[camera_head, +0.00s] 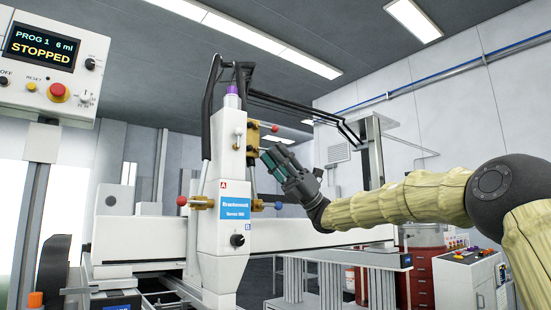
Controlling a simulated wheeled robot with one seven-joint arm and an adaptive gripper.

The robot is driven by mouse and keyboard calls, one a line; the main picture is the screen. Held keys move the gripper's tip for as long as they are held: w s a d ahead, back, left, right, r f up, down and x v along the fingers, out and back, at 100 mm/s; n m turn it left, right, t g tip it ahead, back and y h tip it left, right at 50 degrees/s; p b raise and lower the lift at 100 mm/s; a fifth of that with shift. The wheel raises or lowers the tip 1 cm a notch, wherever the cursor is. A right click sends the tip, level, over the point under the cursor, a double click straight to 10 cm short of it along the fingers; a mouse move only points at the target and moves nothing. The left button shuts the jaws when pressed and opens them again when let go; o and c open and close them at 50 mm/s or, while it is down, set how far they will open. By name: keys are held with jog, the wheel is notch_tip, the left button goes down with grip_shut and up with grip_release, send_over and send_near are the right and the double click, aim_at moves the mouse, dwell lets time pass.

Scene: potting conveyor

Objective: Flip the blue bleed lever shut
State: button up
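The blue bleed lever (279,205) shows as a blue ball knob low on the right side of the white dispensing head (217,214). Its short arm points right, about level, from a brass fitting beside the blue label. My gripper (266,160) has dark, teal-padded fingers. It is above the blue knob and close to the right side of the head, apart from the knob in the picture. The fingers overlap from this angle, so their opening is unclear. I see nothing held between them.
A red-knobbed lever (274,128) sits on a brass block above my gripper. Another red knob (181,201) sticks out on the left of the head. A control panel (54,63) at left reads STOPPED. Black hoses (209,95) arch over the head. A grey bench stands behind.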

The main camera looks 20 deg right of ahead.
jog(key=s+v, duration=0.1)
jog(key=v, duration=0.7)
jog(key=shift+w, duration=0.5)
jog(key=shift+f, duration=0.1)
